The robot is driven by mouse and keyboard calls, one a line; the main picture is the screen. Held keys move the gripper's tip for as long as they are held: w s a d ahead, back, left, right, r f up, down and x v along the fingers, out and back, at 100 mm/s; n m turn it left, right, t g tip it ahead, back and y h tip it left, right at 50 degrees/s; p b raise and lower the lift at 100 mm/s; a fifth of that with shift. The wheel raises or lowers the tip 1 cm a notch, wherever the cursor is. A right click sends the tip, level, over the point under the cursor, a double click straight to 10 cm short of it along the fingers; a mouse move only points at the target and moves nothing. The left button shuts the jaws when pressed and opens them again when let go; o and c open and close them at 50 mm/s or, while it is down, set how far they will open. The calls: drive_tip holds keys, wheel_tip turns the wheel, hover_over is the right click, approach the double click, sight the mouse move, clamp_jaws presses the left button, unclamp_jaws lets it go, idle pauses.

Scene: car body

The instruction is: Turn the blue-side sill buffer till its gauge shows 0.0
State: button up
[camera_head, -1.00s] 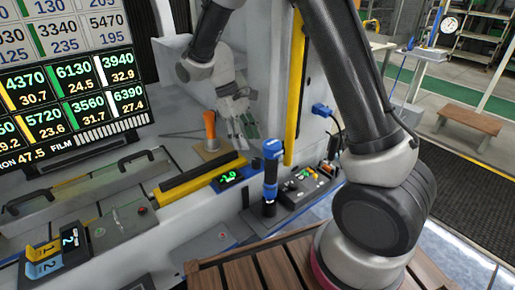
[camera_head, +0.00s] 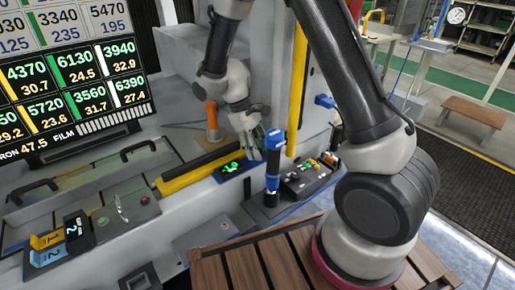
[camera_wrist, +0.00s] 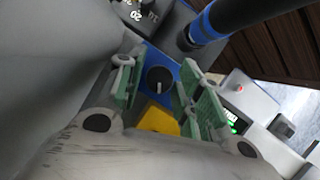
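The blue-side buffer shows as a blue plate (camera_head: 247,163) on the sill, with a dark gauge (camera_head: 231,167) carrying green digits I cannot read clearly. In the wrist view its round black knob (camera_wrist: 159,80) with a pale pointer line sits on the blue plate. My gripper (camera_head: 255,147) hangs over the right end of the plate, fingers pointing down. In the wrist view its green-padded fingers (camera_wrist: 158,98) stand apart, one on each side of the knob. I cannot tell whether they touch it. Part of a green-digit display (camera_wrist: 232,127) shows beyond the right finger.
A blue-and-black upright cylinder (camera_head: 272,172) stands close to the right of my gripper. A slatted wooden surface (camera_head: 290,268) is in front.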

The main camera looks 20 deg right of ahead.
drive_tip(key=c, duration=0.5)
drive_tip(key=shift+n, duration=0.3)
drive_tip(key=n, duration=0.2)
drive_tip(key=n+t+h, duration=0.1)
drive_tip(key=n, duration=0.1)
drive_tip(key=shift+s+t, duration=0.1)
drive_tip(key=shift+t, duration=0.2)
drive_tip(key=shift+n+t+h, duration=0.3)
drive_tip(key=shift+n+t, duration=0.6)
drive_tip(key=shift+n, duration=1.5)
drive_tip(key=o, duration=1)
